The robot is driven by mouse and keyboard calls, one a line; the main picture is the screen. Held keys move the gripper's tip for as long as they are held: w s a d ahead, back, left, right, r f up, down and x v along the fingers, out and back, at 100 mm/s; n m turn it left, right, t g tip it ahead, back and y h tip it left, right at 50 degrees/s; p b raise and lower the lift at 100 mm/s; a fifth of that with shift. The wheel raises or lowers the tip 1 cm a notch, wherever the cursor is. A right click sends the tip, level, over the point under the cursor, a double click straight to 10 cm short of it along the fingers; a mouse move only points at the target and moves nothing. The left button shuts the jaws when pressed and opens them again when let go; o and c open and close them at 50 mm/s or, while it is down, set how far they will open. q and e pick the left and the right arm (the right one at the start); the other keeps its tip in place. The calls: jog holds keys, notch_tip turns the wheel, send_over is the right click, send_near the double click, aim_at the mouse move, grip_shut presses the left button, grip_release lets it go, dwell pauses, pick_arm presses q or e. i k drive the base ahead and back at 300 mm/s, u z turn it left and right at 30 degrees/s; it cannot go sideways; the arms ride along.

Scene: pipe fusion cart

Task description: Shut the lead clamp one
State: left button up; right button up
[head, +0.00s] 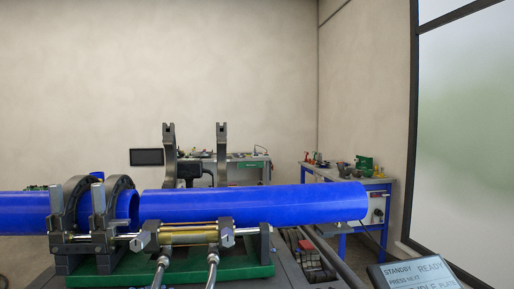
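Two dark upper clamp halves stand upright behind the right blue pipe (270,204), a left one (169,150) and a right one (222,150); both are swung open. The frame does not show which of them is lead clamp one. The right pipe lies across the cart, uncovered on top, slightly tilted up to the right. Two other dark ring clamps, an outer one (75,198) and an inner one (120,188), are closed around the left blue pipe (22,212). A small gap separates the two pipes. Neither of my grippers is in view.
Brass-coloured cylinders (190,234) with hoses sit in front of the right pipe above a green base (200,270). A status panel (415,275) stands at the lower right. A blue workbench (350,183) and another bench lie behind. The space above the pipes is clear.

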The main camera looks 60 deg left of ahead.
aim_at(169, 140)
jog(key=z, duration=0.2)
jog(key=i, duration=4.1)
jog(key=u, duration=2.7)
jog(key=i, duration=4.6)
jog(key=u, duration=3.15)
